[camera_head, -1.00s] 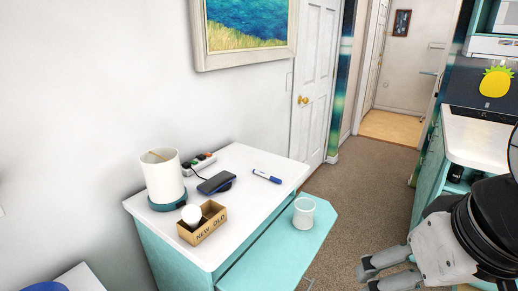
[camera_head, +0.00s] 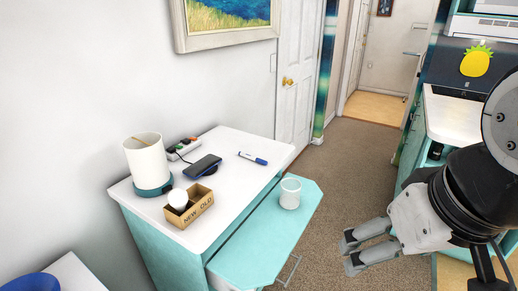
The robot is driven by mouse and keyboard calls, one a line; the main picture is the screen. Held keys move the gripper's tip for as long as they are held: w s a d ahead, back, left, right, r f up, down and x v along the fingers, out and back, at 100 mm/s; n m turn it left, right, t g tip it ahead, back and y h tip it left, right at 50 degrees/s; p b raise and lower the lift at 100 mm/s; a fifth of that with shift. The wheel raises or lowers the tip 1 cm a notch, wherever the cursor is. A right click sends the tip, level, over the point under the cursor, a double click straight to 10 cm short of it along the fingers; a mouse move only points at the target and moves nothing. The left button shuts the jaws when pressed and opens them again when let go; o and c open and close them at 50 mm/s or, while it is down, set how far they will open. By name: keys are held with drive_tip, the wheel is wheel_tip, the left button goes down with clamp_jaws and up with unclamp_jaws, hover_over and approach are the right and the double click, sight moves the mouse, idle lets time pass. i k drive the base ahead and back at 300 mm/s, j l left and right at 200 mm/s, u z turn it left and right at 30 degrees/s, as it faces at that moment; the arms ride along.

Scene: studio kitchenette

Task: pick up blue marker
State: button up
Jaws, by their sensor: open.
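A blue and white marker (camera_head: 253,158) lies flat on the white top of a teal cabinet (camera_head: 228,205), near its back right side. Its blue end points right. My gripper (camera_head: 347,252) is at the lower right, over the carpet side of the cabinet, well apart from the marker. Its fingers are spread and nothing is between them.
On the cabinet top are a white canister (camera_head: 147,161), a power strip (camera_head: 183,147), a black phone (camera_head: 202,166) and a small box (camera_head: 190,210) with a light bulb (camera_head: 178,198). A white cup (camera_head: 290,193) stands on a pulled-out teal drawer or shelf (camera_head: 262,241). Carpet (camera_head: 350,165) lies clear to the right.

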sight(264, 163)
drive_tip(key=i+l+u, duration=0.15)
drive_tip(key=i+l, duration=0.15)
drive_tip(key=i+l+u, duration=0.35)
drive_tip(key=i+l, duration=0.3)
drive_tip(key=i+l+u, duration=0.2)
drive_tip(key=l, duration=0.25)
drive_tip(key=i+l+u, duration=0.15)
drive_tip(key=i+l, duration=0.2)
drive_tip(key=i+l+u, duration=0.2)
drive_tip(key=l, duration=0.35)
